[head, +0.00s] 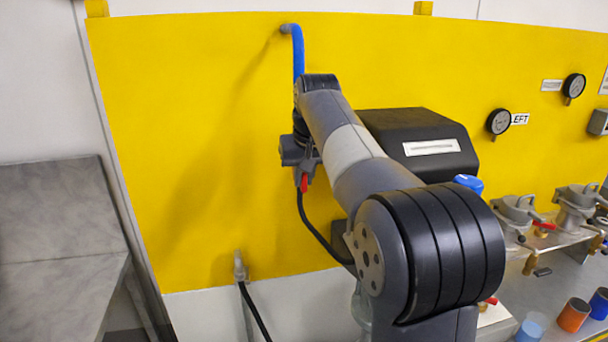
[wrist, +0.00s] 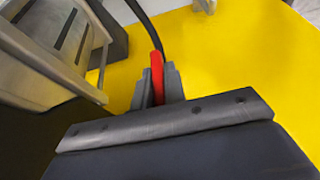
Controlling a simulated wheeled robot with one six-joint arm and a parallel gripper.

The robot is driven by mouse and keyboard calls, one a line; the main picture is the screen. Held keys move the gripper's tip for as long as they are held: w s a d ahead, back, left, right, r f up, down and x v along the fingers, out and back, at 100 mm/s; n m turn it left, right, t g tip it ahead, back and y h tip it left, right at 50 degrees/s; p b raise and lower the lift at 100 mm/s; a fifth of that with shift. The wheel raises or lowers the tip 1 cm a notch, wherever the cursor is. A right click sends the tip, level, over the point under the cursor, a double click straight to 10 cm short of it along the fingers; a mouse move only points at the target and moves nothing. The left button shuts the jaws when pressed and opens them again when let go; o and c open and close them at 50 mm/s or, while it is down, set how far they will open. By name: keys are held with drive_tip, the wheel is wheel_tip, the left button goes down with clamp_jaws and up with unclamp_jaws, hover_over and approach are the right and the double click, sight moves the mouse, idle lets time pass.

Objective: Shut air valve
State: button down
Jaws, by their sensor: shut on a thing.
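The air valve's red handle (wrist: 157,66) stands between the two grey fingers of my gripper (wrist: 158,88) in the wrist view. My gripper is shut on it. In the head view my gripper (head: 302,166) is in front of the yellow panel, and the red tip of the handle (head: 304,183) shows just below it. A black hose (head: 318,232) runs down from there. A blue hose (head: 298,52) comes from a wall fitting above and goes behind my arm. The valve body is hidden by my gripper and arm.
A black housing with a white label (head: 431,147) stands right of my arm. Two gauges (head: 499,121) are on the panel (head: 200,150). Metal agitator clamps (head: 518,210) and coloured cups (head: 574,314) stand at the right. The panel left of my arm is clear.

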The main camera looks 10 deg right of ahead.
drive_tip(key=shift+r, duration=0.1)
drive_tip(key=y+p, duration=0.1)
drive_tip(key=y, duration=0.1)
drive_tip(key=shift+d+m+y+p, duration=0.2)
drive_tip(key=shift+m+y+p, duration=0.2)
drive_tip(key=shift+m+y, duration=0.3)
drive_tip(key=shift+y, duration=1.6)
drive_tip(key=c, duration=1.5)
unclamp_jaws()
drive_tip(key=shift+o, duration=0.2)
wheel_tip(320, 180, up, 10)
drive_tip(key=shift+f+p, duration=0.1)
drive_tip(key=shift+p, duration=0.2)
